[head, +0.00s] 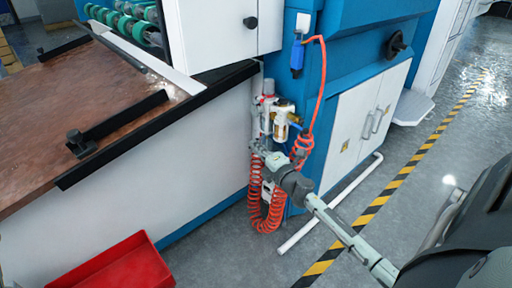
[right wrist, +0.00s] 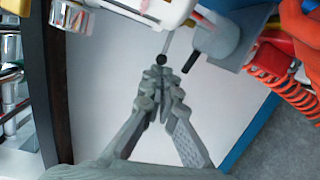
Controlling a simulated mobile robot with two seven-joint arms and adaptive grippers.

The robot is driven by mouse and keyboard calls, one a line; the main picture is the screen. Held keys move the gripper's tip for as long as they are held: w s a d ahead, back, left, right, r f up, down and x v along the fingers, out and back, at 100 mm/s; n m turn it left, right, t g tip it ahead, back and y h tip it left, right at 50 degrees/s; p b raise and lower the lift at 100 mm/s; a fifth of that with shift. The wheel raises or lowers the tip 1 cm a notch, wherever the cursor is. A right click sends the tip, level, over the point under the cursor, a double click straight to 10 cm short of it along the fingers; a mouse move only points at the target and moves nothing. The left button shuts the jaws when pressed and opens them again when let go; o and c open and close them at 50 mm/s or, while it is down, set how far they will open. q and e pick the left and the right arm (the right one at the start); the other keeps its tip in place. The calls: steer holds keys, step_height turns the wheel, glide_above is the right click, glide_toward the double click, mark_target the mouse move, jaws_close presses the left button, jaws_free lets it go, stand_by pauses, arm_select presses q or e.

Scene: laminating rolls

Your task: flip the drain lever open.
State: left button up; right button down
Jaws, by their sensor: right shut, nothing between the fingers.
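The air unit with white and clear bodies (head: 281,128) is mounted on the side of the blue machine. In the right wrist view, a thin metal lever with a black ball end (right wrist: 161,60) hangs below the unit's white body (right wrist: 160,10); it looks like the drain lever. My right gripper (head: 257,151) is just below the unit. It also shows in the right wrist view (right wrist: 159,76), its fingers closed together and empty, with the tips right at the black ball. I cannot tell whether they touch it. My left gripper is not in view.
A coiled orange hose (head: 270,205) hangs beside and below my right gripper. A short black rod (right wrist: 192,63) sticks out right of the lever. The white panel (head: 190,160) is close on the left. A white pipe (head: 330,205) runs along the floor. A red bin (head: 115,266) stands at front left.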

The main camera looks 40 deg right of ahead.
steer(key=shift+s+d+n+y, duration=0.5)
steer(key=shift+n+y, duration=0.2)
steer(key=shift+y, duration=0.3)
stand_by(1.1)
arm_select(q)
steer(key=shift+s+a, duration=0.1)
arm_select(e)
steer(key=shift+s+d, duration=0.25)
steer(key=shift+d, duration=0.05)
stand_by(1.6)
